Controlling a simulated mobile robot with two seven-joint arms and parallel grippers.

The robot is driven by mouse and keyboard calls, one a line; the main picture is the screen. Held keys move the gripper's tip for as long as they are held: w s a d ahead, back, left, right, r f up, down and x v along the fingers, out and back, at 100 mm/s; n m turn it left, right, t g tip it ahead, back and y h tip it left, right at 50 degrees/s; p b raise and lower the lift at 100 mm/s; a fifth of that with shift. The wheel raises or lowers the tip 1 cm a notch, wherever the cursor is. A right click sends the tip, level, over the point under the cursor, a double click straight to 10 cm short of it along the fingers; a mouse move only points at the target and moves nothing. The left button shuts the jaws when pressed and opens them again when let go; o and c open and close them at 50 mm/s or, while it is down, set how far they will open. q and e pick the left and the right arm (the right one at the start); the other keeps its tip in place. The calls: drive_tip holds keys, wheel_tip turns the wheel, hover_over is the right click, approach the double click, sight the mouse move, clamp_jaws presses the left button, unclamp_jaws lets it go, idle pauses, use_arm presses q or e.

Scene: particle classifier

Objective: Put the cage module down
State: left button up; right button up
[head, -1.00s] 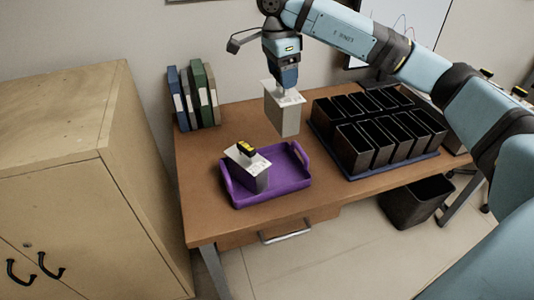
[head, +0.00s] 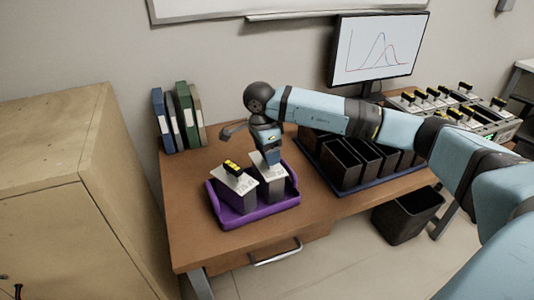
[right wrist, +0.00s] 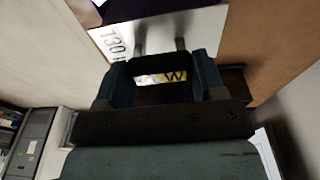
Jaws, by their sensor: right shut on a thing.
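In the head view the held module is upright over the right half of the purple tray (head: 262,210), beside a second module (head: 236,190) with a black and yellow handle. The held module's lower end is within the tray's outline; I cannot tell whether it touches the tray floor. In the right wrist view my gripper (right wrist: 160,85) grips the handle above the module's white top (right wrist: 190,30). My left gripper is not in view.
Black bins (head: 345,165) stand on a blue base to the right of the tray. Binders (head: 180,118) stand at the table's back left. A monitor (head: 375,48), a rack of more modules (head: 460,108), a wooden cabinet (head: 60,190) and a black waste bin (head: 408,215) surround the table.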

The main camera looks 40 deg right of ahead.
drive_tip(key=shift+f, duration=0.35)
drive_tip(key=shift+f, duration=0.35)
drive_tip(key=o, duration=1.5)
drive_tip(key=shift+r, duration=0.15)
